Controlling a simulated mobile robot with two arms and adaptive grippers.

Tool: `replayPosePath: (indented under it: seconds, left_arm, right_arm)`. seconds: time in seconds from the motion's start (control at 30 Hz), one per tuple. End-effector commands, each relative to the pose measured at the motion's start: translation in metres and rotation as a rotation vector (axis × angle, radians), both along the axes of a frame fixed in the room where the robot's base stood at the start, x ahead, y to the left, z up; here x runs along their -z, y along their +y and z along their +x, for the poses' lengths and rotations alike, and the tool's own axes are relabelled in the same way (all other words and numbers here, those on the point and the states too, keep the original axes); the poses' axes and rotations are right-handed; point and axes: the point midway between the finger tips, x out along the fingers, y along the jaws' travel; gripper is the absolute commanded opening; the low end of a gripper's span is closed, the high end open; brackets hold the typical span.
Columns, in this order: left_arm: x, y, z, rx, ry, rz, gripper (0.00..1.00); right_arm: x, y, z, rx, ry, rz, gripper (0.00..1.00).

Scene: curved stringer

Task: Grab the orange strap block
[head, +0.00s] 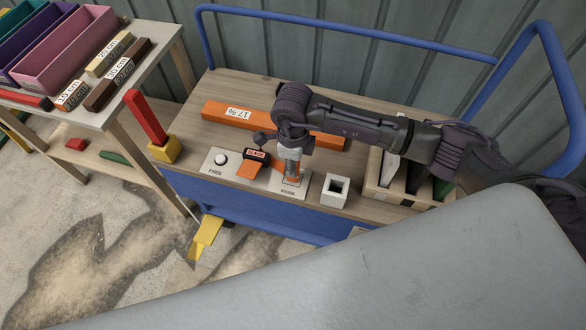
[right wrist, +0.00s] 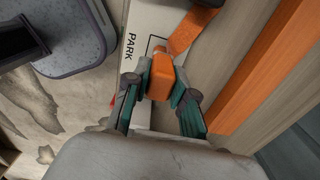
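The orange strap block (right wrist: 160,76) stands at the plate's PARK spot, between the two fingers of my right gripper (right wrist: 161,85) in the right wrist view. The fingers are close on both sides of it; whether both press on it I cannot tell. In the head view my right gripper (head: 290,151) points down over the plate, with orange showing just below it (head: 293,171). An orange strip (right wrist: 192,30) lies just beyond the block in the wrist view. My left gripper is not in view.
The white plate (head: 219,161) has a round white knob by FREE. Beside the gripper is a black piece with a red label (head: 257,155). A long orange beam (head: 228,114) lies behind. A white square socket (head: 334,190) and a slotted wooden box (head: 388,192) stand right.

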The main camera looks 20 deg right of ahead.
Motion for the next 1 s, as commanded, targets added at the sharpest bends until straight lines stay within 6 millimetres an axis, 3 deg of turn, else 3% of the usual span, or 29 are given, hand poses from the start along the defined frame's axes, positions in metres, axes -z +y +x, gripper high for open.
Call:
replayPosePath:
  seconds: [0.03, 0.1, 0.47, 1.0]
  left_arm:
    - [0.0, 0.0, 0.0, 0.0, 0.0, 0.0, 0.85]
    - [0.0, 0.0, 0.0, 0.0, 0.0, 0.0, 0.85]
    - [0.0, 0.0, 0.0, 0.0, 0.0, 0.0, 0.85]
    - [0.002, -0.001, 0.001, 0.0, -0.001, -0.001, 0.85]
  right_arm:
    - [0.0, 0.0, 0.0, 0.0, 0.0, 0.0, 0.11]
    - [0.0, 0.0, 0.0, 0.0, 0.0, 0.0, 0.0]
    - [-0.004, 0.0, 0.001, 0.0, -0.002, 0.001, 0.0]
    - [-0.092, -0.002, 0.002, 0.001, -0.004, 0.0, 0.0]
